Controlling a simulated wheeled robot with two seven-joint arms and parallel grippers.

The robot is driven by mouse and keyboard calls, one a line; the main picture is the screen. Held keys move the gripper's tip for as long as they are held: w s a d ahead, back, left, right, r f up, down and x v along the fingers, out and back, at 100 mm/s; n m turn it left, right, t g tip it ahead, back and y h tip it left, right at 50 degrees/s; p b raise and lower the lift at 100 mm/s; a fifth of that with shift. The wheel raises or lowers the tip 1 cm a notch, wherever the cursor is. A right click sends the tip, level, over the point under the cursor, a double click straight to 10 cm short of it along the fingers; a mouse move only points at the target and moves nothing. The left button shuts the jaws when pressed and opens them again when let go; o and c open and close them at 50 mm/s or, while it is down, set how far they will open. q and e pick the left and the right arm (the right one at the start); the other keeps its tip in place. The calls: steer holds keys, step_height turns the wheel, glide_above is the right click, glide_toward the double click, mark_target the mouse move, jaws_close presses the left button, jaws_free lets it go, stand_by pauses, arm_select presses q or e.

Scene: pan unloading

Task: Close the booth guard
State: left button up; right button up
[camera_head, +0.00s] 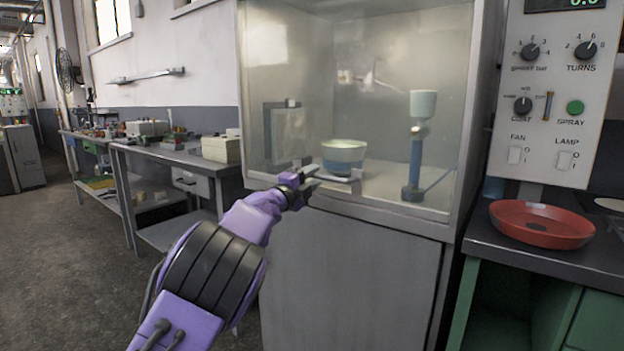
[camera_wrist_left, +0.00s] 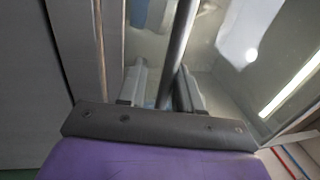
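The booth guard (camera_head: 300,60) is a hazy clear pane at the front of a grey spray booth. A short horizontal bar handle (camera_head: 340,179) shows near the booth's lower front edge. I cannot tell exactly how far the guard is shut. My left gripper (camera_head: 311,178) is at the left end of this handle, fingers apart. In the left wrist view the bar (camera_wrist_left: 178,50) runs between the two fingers (camera_wrist_left: 158,88), close to the right one, with a gap on the left. My right gripper is out of view.
Inside the booth are a pale bowl (camera_head: 344,151) on a blue base and a blue stand (camera_head: 415,165) with a pale cup. A control panel (camera_head: 548,120) and a red dish (camera_head: 540,222) are at the right. A cluttered workbench (camera_head: 170,154) stands left; floor there is clear.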

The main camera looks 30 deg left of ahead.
arm_select(q)
steer(key=b+v, duration=0.1)
steer(key=v, duration=0.9)
steer(key=shift+s, duration=0.25)
steer(key=shift+a, duration=0.1)
